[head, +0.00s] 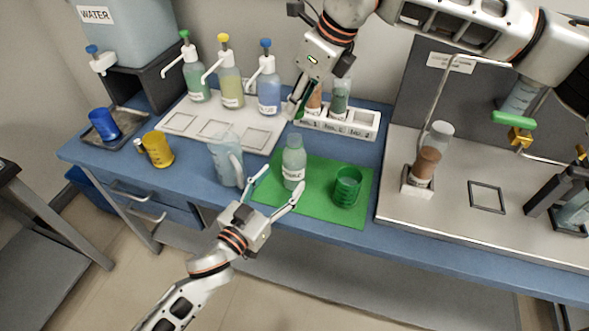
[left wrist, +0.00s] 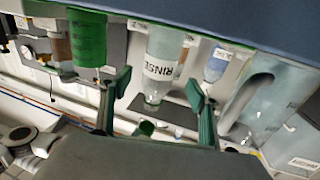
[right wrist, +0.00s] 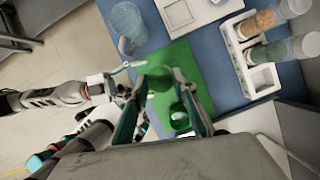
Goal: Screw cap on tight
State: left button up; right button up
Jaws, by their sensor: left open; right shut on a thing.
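The clear bottle labelled RINSE (left wrist: 160,68) stands upright on the green mat (head: 270,190) in the head view (head: 293,168). My left gripper (head: 275,180) is open, with its fingers on either side of the bottle and no clear contact. My right gripper (right wrist: 160,75) is above the mat, pointing down, and shut on a round green cap (right wrist: 160,79). In the head view my right gripper (head: 299,110) is above and slightly behind the bottle. The cap hides the bottle in the right wrist view.
A green cup (head: 347,186) stands right of the bottle, and a clear pitcher (head: 226,160) stands close on the left. Pump bottles (head: 230,80) and a white rack (head: 345,122) with vials are behind. The metal platform (head: 455,205) is at right.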

aim_at(288, 173)
pick_arm(q)
jog(key=shift+x, duration=3.15)
jog(key=c, duration=1.7)
pick_arm(e)
jog(key=shift+f, duration=2.45)
